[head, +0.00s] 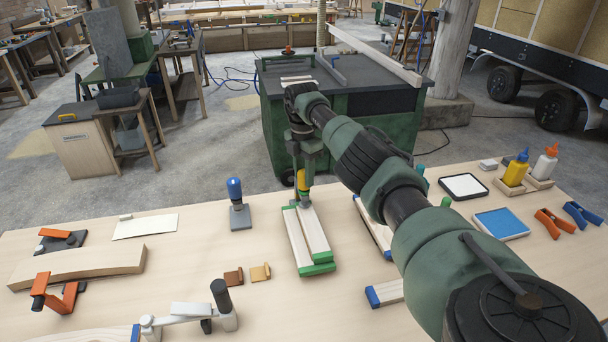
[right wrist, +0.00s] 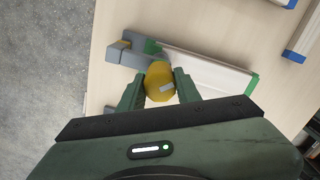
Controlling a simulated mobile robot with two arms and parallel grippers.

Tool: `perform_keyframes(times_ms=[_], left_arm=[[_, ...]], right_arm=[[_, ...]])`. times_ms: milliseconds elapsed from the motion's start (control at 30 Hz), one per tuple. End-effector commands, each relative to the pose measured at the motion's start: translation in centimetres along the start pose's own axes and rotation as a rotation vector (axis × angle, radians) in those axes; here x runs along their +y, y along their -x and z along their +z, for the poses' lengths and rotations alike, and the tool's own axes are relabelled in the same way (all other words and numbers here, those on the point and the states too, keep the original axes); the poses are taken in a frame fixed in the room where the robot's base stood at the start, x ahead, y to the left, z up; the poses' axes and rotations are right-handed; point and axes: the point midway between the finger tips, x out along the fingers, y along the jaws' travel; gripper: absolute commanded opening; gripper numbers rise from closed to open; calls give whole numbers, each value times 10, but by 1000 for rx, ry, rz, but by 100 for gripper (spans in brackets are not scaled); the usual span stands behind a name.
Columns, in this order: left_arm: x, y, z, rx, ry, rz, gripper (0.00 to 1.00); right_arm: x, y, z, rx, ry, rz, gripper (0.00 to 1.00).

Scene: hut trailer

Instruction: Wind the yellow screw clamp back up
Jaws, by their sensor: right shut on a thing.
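The yellow screw clamp stands upright at the far edge of the workbench, its yellow knob (head: 302,180) showing under my right gripper (head: 304,166). In the right wrist view the yellow knob (right wrist: 158,80) sits between the two green fingers (right wrist: 159,88), which are shut on it from both sides. The clamp's grey body (right wrist: 124,54) shows beyond the knob, beside the end of a pale board with green ends (right wrist: 205,70). In the head view two such green-ended boards (head: 308,238) lie side by side below the clamp. The lower screw is mostly hidden. My left gripper is out of view.
A blue-handled clamp (head: 235,203) stands left of the boards. Red-brown and tan blocks (head: 260,272), a black-handled clamp (head: 222,300) and orange clamps (head: 60,295) lie nearer and left. Glue bottles (head: 516,168) and trays (head: 502,224) are at right. Bare bench lies between.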

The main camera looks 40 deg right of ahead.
Motion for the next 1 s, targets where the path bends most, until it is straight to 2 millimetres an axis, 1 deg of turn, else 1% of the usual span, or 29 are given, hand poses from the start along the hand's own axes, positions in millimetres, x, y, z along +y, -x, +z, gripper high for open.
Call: perform_keyframes(times_ms=[167,367,1000], left_arm=[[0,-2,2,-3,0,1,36],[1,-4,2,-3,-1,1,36],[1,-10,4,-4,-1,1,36]], right_arm=[[0,0,1,-1,61,1,0],[0,0,1,-2,199,4,0],[0,0,1,-1,804,11,0]])
